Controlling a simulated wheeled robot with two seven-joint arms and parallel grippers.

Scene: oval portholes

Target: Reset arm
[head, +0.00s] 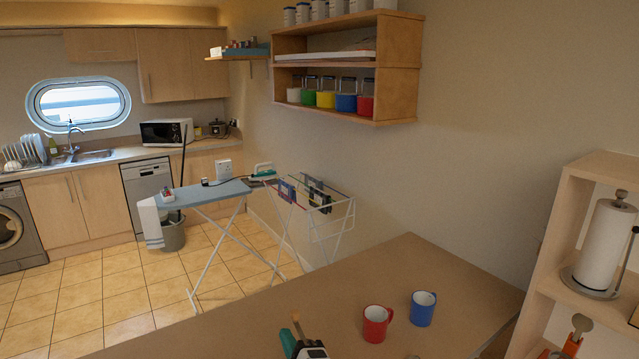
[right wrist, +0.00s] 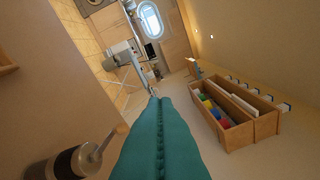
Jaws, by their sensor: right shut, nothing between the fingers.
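My right gripper (head: 288,343) shows as a small teal shape at the bottom edge of the head view, over the near edge of the table (head: 440,265). In the right wrist view its long teal fingers (right wrist: 156,110) meet along a toothed seam, shut and empty. They point towards the far kitchen. Most of the right arm is out of frame. My left gripper is in neither view.
A red mug (head: 376,324) and a blue mug (head: 422,308) stand on the table, right of the gripper. A shelf unit (head: 552,235) with a paper roll (head: 605,245) stands at right.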

